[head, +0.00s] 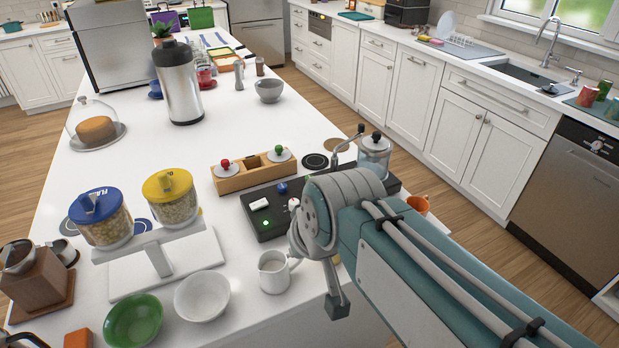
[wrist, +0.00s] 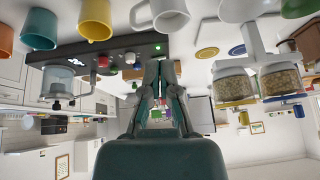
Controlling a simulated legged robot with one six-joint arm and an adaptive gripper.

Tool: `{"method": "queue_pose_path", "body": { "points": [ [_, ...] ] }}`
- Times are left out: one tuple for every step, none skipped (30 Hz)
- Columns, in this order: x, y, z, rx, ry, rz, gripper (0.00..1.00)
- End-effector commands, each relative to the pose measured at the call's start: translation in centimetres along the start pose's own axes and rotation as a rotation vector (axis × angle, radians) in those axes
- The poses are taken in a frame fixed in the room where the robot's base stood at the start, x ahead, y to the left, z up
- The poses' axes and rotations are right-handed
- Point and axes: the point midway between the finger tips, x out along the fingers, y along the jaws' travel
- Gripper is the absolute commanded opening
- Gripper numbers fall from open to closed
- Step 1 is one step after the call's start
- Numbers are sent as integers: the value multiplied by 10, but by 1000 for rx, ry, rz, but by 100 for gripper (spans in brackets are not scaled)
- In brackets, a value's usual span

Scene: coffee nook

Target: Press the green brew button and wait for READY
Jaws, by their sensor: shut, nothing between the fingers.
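The dark coffee machine (head: 258,232) lies on the white island, partly hidden behind my arm in the head view. A small round green button (head: 265,223) glows on its near left part. In the wrist view, which is upside down, the green button (wrist: 157,46) shows just beyond and above the fingertips. My gripper (wrist: 162,66) is shut and empty, pointing towards the machine. I cannot tell whether the fingertips touch the machine. The fingers cannot be made out in the head view. I cannot read READY anywhere.
A white jug (head: 272,270) stands close in front of the machine. A wooden box (head: 240,180) with red and green knobs is behind it. Jars with blue (head: 97,203) and yellow (head: 167,184) lids stand left.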

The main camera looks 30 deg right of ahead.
Motion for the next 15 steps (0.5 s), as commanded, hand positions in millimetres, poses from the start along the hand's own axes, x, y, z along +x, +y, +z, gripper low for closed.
{"method": "queue_pose_path", "body": {
  "points": [
    [3, 1, -10, 17, 1, -8, 0],
    [4, 1, -16, 28, 5, -14, 0],
    [6, 1, -23, 41, 9, -21, 0],
    [7, 2, -29, 52, 11, -27, 0],
    [9, 2, -35, 62, 15, -32, 0],
    [11, 3, -43, 76, 20, -40, 0],
    [12, 4, -48, 86, 24, -44, 0],
    [14, 4, -54, 96, 26, -49, 0],
    [17, 6, -62, 110, 31, -56, 0],
    [19, 7, -67, 120, 35, -61, 0],
    [21, 8, -73, 132, 40, -66, 0],
    [24, 10, -80, 147, 45, -71, 0],
    [26, 11, -86, 158, 48, -76, 0],
    [28, 13, -92, 168, 53, -80, 0],
    [31, 15, -99, 182, 59, -85, 0]
  ]
}}
